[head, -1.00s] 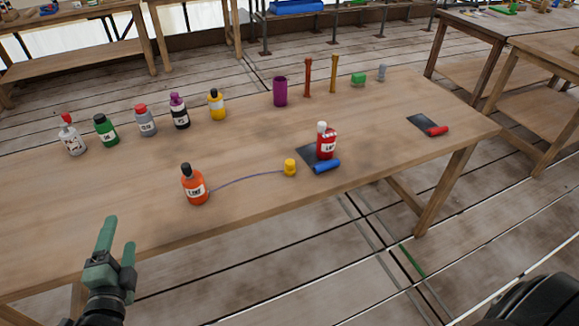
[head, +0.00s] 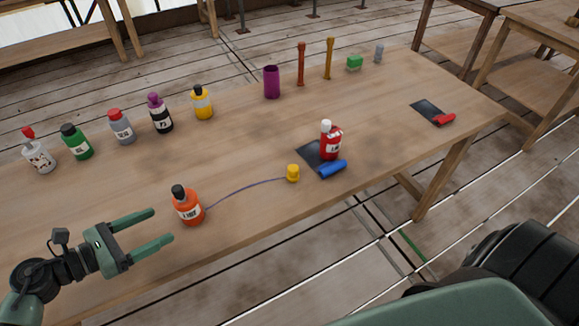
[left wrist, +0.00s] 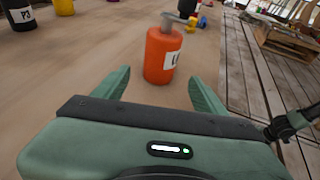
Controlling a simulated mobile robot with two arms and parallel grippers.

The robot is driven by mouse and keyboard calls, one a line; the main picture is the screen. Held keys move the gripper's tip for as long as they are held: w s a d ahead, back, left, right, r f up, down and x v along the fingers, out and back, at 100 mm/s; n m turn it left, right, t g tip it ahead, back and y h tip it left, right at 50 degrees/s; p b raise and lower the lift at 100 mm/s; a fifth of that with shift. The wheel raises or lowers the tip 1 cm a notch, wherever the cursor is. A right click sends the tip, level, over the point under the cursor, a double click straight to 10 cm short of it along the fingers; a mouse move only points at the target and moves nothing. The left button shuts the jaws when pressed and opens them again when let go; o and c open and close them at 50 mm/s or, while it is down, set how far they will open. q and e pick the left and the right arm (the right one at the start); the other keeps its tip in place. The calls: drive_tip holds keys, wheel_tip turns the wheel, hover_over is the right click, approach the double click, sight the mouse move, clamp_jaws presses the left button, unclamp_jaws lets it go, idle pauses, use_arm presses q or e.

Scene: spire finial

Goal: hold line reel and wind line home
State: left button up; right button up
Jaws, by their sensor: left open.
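The orange line reel (head: 188,208), a bottle shape with a black top and a white label, stands upright near the table's front edge. A thin purple line (head: 245,187) runs from it to a small yellow piece (head: 293,173) on the table. My left gripper (head: 161,226) is open and empty, just left of the reel, its fingers pointing toward it. In the left wrist view the orange reel (left wrist: 163,55) stands ahead, between the directions of the two fingers and apart from them. My right gripper is not in view.
A red bottle (head: 331,140) and a blue roll (head: 331,169) are by a dark mat (head: 309,154) right of the yellow piece. Several bottles line the back left, including a green one (head: 77,143). A purple cup (head: 272,82) stands further right. The table's middle is clear.

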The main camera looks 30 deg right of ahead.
sight(183, 214)
use_arm(q)
drive_tip(key=x, duration=0.4)
drive_tip(key=b+x, duration=0.1)
drive_tip(key=x, duration=0.3)
drive_tip(key=shift+f+b, duration=0.1)
drive_tip(key=shift+b, duration=0.2)
drive_tip(key=shift+w+d+f, duration=0.1)
drive_tip(key=shift+w+d, duration=0.05)
drive_tip(key=shift+d, duration=0.2)
drive_tip(key=shift+c, duration=0.9)
drive_tip(key=c, duration=0.7)
drive_tip(key=shift+c, duration=0.2)
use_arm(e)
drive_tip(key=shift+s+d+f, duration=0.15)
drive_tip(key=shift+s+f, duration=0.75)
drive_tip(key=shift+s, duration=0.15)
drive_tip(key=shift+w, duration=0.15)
